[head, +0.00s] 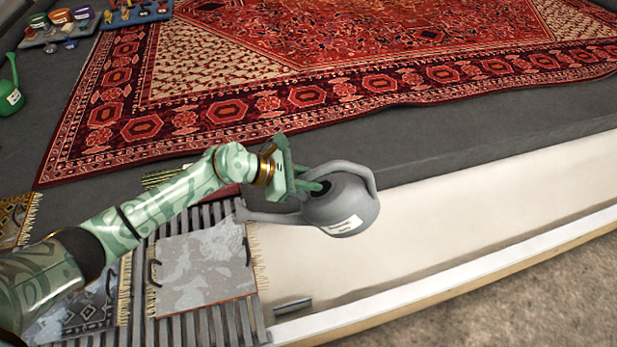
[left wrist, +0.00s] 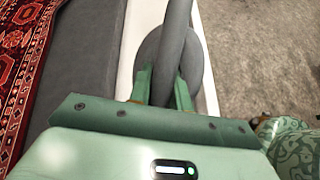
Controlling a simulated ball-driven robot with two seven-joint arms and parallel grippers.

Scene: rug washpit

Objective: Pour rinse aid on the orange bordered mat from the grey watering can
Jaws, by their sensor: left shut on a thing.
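The grey watering can (head: 345,208) has a white label and hangs in my left gripper (head: 316,187). The gripper is shut on its handle, and the handle also shows between the fingers in the left wrist view (left wrist: 172,50). The can looks close to level, its spout pointing left. The spout tip shows just above the upper right part of the grey mottled mat with a thin orange edge (head: 200,272). This mat lies on a slatted grate, with pale fringes at its sides. No liquid is visible leaving the spout. My right gripper is out of view.
A large red rug (head: 230,105) covers the dark floor behind. A darker patterned mat (head: 85,312) lies left of the mottled one, and another fringed mat (head: 14,218) farther left. A pale ledge (head: 450,225) runs right.

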